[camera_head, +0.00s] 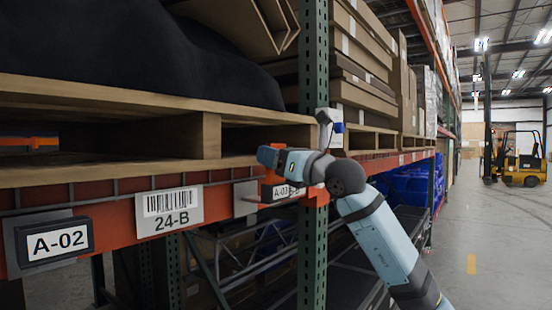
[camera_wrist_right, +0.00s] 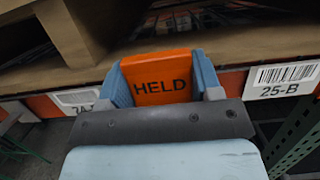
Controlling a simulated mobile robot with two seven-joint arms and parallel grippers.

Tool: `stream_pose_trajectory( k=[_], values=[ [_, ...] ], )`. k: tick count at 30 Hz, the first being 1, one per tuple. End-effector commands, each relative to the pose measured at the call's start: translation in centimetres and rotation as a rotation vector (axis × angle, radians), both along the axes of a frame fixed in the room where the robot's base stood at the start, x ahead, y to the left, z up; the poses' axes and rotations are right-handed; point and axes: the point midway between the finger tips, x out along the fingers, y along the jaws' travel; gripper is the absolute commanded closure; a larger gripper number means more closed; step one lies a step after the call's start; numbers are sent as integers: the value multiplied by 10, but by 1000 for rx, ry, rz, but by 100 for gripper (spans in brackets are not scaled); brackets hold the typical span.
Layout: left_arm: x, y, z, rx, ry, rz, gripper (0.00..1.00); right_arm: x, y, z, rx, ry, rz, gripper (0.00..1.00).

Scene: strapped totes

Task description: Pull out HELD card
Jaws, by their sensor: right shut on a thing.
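The orange HELD card (camera_wrist_right: 157,88) shows upright in the right wrist view, its black lettering facing the camera. My right gripper (camera_wrist_right: 160,64) has its blue fingers on both side edges of the card and is shut on it. In the head view my right gripper (camera_head: 270,157) is at the rack's front beam, just above the A-03 label (camera_head: 282,192). There I cannot clearly tell the card from the orange beam. My left gripper is not in view.
The orange beam (camera_head: 119,208) carries a 24-B label (camera_head: 169,211) and an A-02 plate (camera_head: 57,241). A wooden pallet (camera_head: 70,95) with a dark covered load sits above. A green rack post (camera_head: 313,255) stands beside my right arm. The aisle floor (camera_head: 490,250) at right is open; a forklift (camera_head: 522,160) stands far back.

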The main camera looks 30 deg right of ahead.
Motion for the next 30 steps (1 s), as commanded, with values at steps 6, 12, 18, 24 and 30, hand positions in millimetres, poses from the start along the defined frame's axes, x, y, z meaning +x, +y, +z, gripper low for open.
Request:
stream_pose_trajectory(
  k=[6,12,18,24,30],
  values=[
    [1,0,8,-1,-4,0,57,0,0,11,0,-1,0,70],
    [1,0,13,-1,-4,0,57,0,0,19,1,-2,0,70],
    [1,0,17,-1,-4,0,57,0,0,27,0,-1,0,70],
    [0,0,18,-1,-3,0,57,0,0,30,0,0,0,70],
    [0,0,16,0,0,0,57,0,0,30,-1,-1,0,70]
  ],
)
